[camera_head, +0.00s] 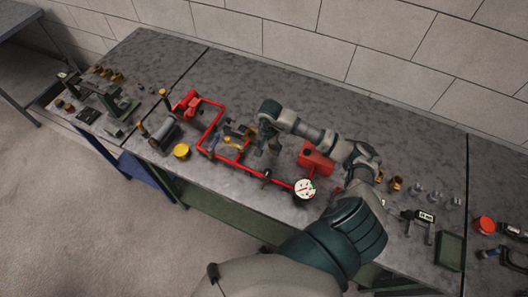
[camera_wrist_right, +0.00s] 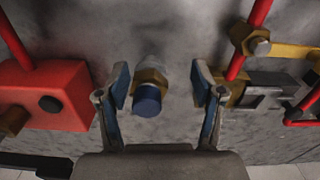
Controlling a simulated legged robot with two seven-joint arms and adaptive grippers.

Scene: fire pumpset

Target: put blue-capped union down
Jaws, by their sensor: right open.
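The blue-capped union (camera_wrist_right: 149,88) has a blue cap, a brass hex collar and a pale grey end. In the right wrist view it lies on the grey worktop between my spread fingers, nearer the left finger. My right gripper (camera_wrist_right: 161,88) is open, with visible gaps on both sides of the union. In the head view the right gripper (camera_head: 268,146) points down over the bench beside the red pipe frame (camera_head: 215,128). I cannot make out the union there. My left gripper is not in view.
In the wrist view a red box (camera_wrist_right: 48,98) stands left of the gripper, and red pipe with brass fittings (camera_wrist_right: 250,42) stands right. In the head view a round gauge (camera_head: 305,188) sits near the front edge. Bare worktop (camera_head: 240,75) lies behind the pipework.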

